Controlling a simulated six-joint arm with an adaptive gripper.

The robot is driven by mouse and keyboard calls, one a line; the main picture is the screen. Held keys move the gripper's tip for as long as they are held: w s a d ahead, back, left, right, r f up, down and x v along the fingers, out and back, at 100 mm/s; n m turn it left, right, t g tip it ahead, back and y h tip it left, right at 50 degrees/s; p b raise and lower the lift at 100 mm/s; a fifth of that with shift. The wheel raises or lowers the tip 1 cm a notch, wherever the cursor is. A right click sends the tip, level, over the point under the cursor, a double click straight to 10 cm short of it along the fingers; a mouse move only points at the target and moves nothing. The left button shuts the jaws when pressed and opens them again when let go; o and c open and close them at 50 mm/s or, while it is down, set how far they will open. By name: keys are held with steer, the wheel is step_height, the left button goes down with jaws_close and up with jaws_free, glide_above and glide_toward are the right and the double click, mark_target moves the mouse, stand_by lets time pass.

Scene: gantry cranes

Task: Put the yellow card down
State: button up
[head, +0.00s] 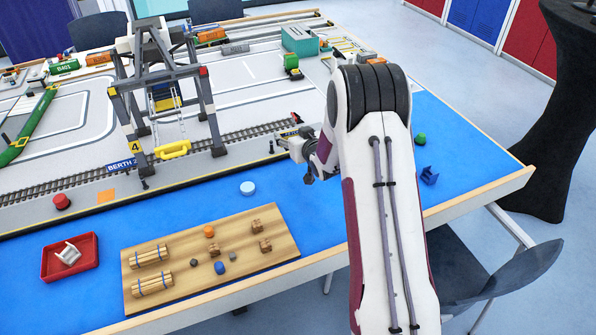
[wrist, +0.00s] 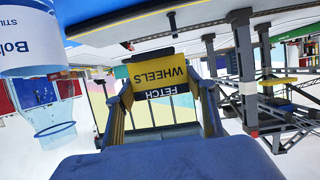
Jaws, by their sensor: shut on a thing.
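The yellow card (wrist: 174,75) shows in the wrist view, with a yellow band reading "WHEELS" and a dark band reading "FETCH", both upside down in the picture. My gripper (wrist: 165,96) is shut on it, with a finger on each side of the card. In the head view my gripper (head: 298,149) hangs over the near side of the layout, by the track and right of the crane.
A gantry crane (head: 160,75) with a yellow spreader (head: 173,150) stands left of my gripper. A white disc (head: 247,187), a wooden board (head: 275,247) with small pieces and a red tray (head: 92,272) are nearer. The blue strip (head: 310,205) has free room.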

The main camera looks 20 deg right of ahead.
steer(key=shift+s+d+f, duration=0.1)
steer(key=shift+d+f, duration=0.05)
steer(key=shift+d, duration=0.3)
steer(key=shift+s+d+f, duration=0.1)
steer(key=shift+d, duration=0.3)
steer(key=shift+f, duration=3.15)
steer(key=shift+f, duration=1.85)
steer(key=shift+f, duration=0.15)
steer(key=o, duration=1)
